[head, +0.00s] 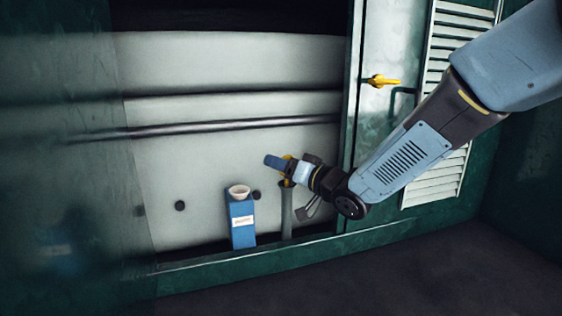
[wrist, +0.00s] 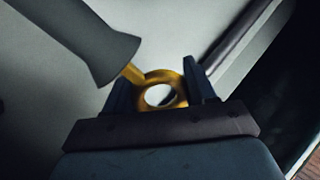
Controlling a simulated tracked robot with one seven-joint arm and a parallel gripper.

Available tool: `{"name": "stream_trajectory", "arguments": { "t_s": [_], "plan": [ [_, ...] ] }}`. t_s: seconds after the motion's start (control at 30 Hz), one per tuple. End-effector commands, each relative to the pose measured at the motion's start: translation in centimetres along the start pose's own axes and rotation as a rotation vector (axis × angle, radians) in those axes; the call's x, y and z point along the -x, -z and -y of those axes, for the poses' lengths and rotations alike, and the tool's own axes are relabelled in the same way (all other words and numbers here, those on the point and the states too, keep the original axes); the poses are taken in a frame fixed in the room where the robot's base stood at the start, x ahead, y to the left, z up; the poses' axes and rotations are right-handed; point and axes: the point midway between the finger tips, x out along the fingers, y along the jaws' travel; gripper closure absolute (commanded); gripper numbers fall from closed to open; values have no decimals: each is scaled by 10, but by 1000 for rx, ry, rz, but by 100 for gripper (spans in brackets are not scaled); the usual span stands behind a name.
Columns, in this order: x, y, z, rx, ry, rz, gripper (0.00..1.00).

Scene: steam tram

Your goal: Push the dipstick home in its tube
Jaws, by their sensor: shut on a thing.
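The dipstick has a yellow ring handle (wrist: 179,88). My gripper (wrist: 157,80) is shut on this ring, one dark finger on each side of it. A short yellow length of the dipstick shows between the ring and the flared mouth of the grey tube (wrist: 104,48); the ring stands a little apart from the mouth. The rest of the dipstick is hidden in the tube. In the head view my gripper (head: 280,167) is at the top of the upright tube (head: 287,214), with bits of yellow showing at its fingers.
A blue container with a pale funnel-like top (head: 242,222) stands close left of the tube. A dark horizontal rail (head: 220,128) crosses the pale panel above. A yellow-handled valve (head: 381,81) is at the upper right. A green sill (head: 300,249) runs below.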

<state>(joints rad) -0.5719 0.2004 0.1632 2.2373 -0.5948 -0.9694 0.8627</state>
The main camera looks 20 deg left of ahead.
Motion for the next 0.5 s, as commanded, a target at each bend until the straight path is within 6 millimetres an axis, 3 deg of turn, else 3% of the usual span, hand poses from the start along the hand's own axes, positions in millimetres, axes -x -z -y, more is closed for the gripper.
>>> {"name": "stream_trajectory", "arguments": {
  "t_s": [0.37, 0.4, 0.5],
  "plan": [
    [1, -13, -7, -1, -1, 0, 100],
    [1, -13, -7, -1, -1, 0, 44],
    [1, -13, -7, -1, -1, 1, 34]
  ]
}}
